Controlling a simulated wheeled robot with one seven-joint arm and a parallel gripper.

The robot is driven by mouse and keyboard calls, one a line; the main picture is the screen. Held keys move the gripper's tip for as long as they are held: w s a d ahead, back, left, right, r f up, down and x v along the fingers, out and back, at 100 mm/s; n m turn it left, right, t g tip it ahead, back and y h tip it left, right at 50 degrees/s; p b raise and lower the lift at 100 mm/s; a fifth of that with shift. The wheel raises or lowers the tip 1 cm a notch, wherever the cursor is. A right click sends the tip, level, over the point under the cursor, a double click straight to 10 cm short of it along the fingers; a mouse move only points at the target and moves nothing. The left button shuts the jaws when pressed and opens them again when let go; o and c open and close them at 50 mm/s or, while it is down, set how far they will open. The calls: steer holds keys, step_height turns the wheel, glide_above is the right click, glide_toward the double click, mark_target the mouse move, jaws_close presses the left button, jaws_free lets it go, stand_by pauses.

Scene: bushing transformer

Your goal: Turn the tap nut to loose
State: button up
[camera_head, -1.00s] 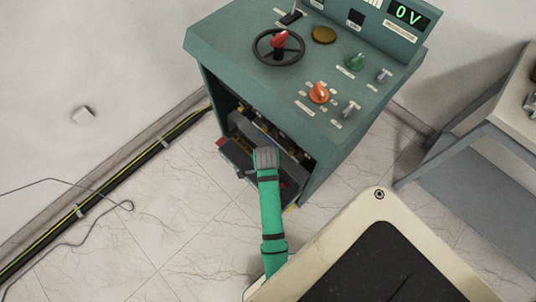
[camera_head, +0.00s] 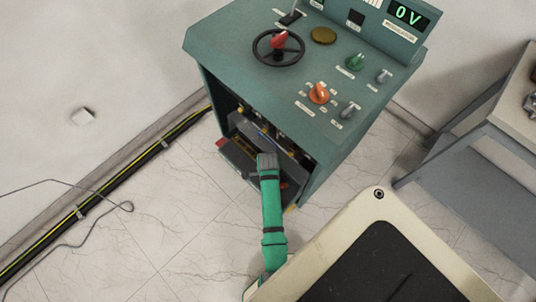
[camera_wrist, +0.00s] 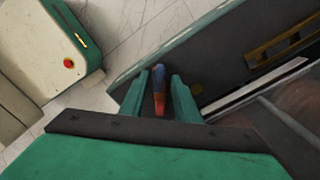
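The tap nut cannot be made out for certain; it may be among the small yellow fittings (camera_head: 292,148) inside the teal cabinet, too small to tell. My gripper (camera_wrist: 158,82) shows in the wrist view with its two green fingers apart. A slim red and blue piece (camera_wrist: 158,92) lies between the fingers, with narrow gaps seeming to show on both sides. In the head view my wrist hangs over the cabinet's open front, and the fingertips are hidden beneath it.
The teal cabinet (camera_head: 335,150) carries a black handwheel (camera_head: 264,56), knobs and a display reading 0V. A dark panel (camera_head: 240,162) projects from its opening. A grey table (camera_head: 480,160) stands at right. Floor at left is clear apart from cables (camera_head: 120,185).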

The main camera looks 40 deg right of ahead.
steer(key=shift+a+f, duration=0.1)
steer(key=shift+f, duration=0.1)
steer(key=shift+s, duration=0.1)
jaws_close()
